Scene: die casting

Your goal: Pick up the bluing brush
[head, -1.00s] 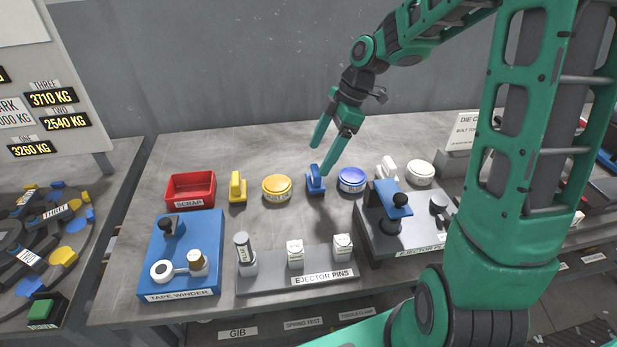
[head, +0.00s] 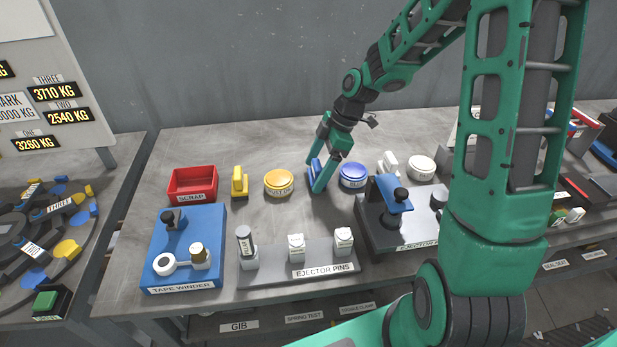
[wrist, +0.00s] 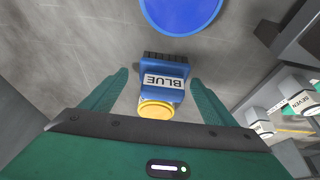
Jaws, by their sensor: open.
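The bluing brush (wrist: 164,83) is blue with a white BLUE label and dark bristles. It stands on the table between a yellow tin and a blue tin, and in the head view (head: 315,168) it is mostly hidden by my fingers. In the wrist view a round yellow piece shows at its lower edge. My gripper (head: 315,177) is open and low over the brush, pointing down. In the wrist view my gripper (wrist: 159,79) has one finger on each side of the brush, with gaps showing on both sides.
The blue tin (head: 353,176) stands close to the right of the brush, and the yellow tin (head: 279,182) to its left. A yellow brush (head: 239,182) and red scrap bin (head: 193,183) are farther left. The ejector pins stand (head: 268,276) is in front.

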